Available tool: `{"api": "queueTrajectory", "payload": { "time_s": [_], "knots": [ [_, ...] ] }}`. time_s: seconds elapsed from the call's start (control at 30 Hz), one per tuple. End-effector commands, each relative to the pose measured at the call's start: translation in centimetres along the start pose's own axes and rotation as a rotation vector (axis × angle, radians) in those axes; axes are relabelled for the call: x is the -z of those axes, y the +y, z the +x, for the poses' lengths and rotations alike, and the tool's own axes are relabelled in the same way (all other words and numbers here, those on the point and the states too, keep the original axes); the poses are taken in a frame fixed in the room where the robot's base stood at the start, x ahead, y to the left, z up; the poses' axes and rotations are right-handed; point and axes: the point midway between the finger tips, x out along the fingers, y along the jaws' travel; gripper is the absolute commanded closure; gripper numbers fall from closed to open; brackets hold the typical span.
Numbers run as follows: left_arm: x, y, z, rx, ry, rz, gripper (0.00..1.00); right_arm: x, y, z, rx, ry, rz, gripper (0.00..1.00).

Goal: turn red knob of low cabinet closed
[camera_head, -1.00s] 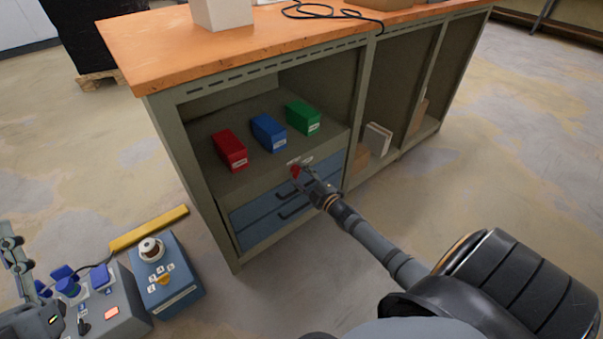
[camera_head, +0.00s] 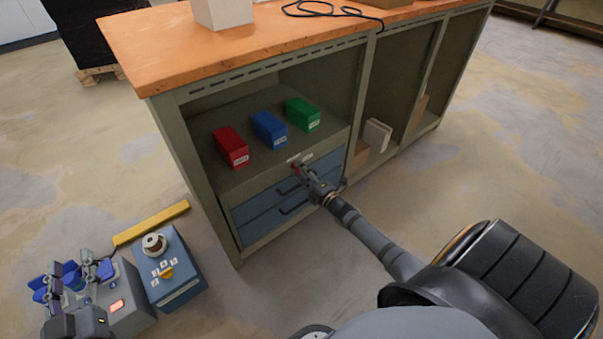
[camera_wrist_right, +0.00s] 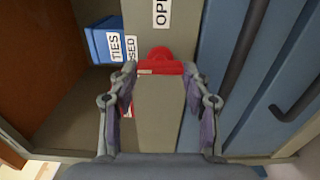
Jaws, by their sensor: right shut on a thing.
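The red knob (camera_wrist_right: 160,62) sits on the front panel of the low cabinet (camera_head: 226,186), near the white labels "OPEN" and one ending in "SED". In the right wrist view its rounded top shows between the fingertips. My right gripper (camera_wrist_right: 160,78) is shut on the red knob, one finger on each side. In the head view my right gripper (camera_head: 305,178) covers most of the knob. My left gripper (camera_head: 78,272) is at lower left above a grey control box, its fingers apart and empty.
Red (camera_head: 231,147), blue (camera_head: 269,131) and green (camera_head: 302,114) boxes stand on the cabinet shelf. Blue drawers (camera_head: 266,209) with dark handles lie below the knob.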

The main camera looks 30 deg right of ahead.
Motion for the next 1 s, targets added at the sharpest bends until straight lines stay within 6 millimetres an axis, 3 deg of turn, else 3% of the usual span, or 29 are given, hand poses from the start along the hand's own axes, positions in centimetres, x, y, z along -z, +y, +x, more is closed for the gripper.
{"api": "queueTrajectory", "payload": {
  "time_s": [0.37,0.4,0.57,0.87,1.0],
  "knots": [
    [-0.2,0.0,0.0,0.0,-0.006,-0.001,0.6,0.0,-0.1,-0.1,0.003,0.0,-0.008,0.83],
    [-0.2,0.0,0.0,0.0,-0.006,-0.001,0.6,0.0,-0.1,-0.1,0.003,0.0,-0.008,0.5],
    [-0.2,0.0,0.0,0.0,-0.005,-0.001,0.6,0.0,-0.1,-0.1,0.002,0.0,-0.007,0.28],
    [0.0,0.0,0.0,0.0,-0.001,0.0,0.6,0.0,-0.1,-0.1,0.001,0.0,-0.007,0.28],
    [0.0,0.0,0.0,0.0,-0.002,0.0,0.6,0.0,-0.2,-1.7,0.004,0.001,-0.007,0.28]
  ]
}}
